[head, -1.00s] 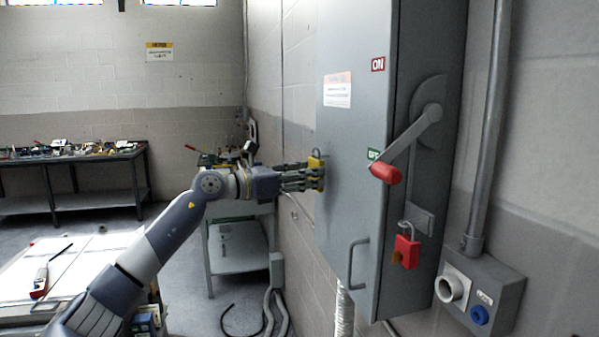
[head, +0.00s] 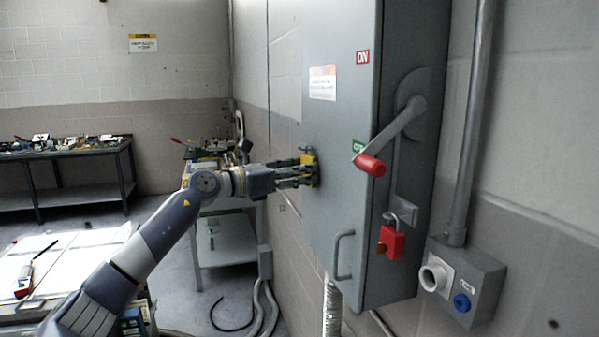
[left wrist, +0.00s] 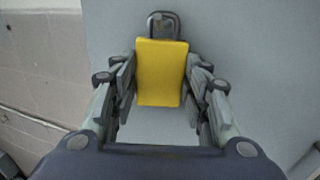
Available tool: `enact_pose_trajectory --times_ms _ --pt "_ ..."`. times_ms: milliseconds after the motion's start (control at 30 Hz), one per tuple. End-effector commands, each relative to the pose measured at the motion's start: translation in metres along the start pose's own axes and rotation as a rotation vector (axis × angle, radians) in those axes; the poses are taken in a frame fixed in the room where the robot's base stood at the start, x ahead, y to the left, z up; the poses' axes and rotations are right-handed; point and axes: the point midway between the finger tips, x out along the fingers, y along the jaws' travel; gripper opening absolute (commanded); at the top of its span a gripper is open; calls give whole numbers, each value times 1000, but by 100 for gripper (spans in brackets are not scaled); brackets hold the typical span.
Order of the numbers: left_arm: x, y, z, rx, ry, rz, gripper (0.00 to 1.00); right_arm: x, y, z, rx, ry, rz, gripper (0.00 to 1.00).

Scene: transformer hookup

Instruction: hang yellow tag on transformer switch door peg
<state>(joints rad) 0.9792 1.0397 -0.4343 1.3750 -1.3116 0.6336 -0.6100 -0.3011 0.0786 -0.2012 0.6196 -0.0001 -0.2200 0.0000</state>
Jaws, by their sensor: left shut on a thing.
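The yellow tag (left wrist: 162,75) is between the fingers of my left gripper (left wrist: 160,90), which is shut on it. In the head view the tag (head: 309,160) is at the left part of the grey switch door (head: 335,130). A metal loop (left wrist: 163,24) shows above the tag's top edge in the left wrist view, against the door. I cannot tell whether the tag hangs on the peg; the peg itself is not clear. My right gripper is not in view.
A red-handled lever (head: 370,165) and a red padlock (head: 391,242) are on the box's right side. A door handle (head: 343,255) sticks out below. A conduit and outlet box (head: 467,285) stand at right. Benches (head: 65,153) are at the back left.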

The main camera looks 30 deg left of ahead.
Motion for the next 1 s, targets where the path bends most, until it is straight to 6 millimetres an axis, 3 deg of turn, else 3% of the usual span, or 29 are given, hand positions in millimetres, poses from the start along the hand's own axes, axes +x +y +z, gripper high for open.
enact_pose_trajectory --times_ms 67,100,200,633,1000 --pt "0 0 0 0 0 0 23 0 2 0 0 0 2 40" --pt "0 0 0 0 0 0 45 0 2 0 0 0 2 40" --pt "0 0 0 0 0 0 66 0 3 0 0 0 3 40" --pt "-5 1 -1 -1 1 1 66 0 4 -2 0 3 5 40" --pt "-61 1 -2 2 7 2 66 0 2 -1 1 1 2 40"
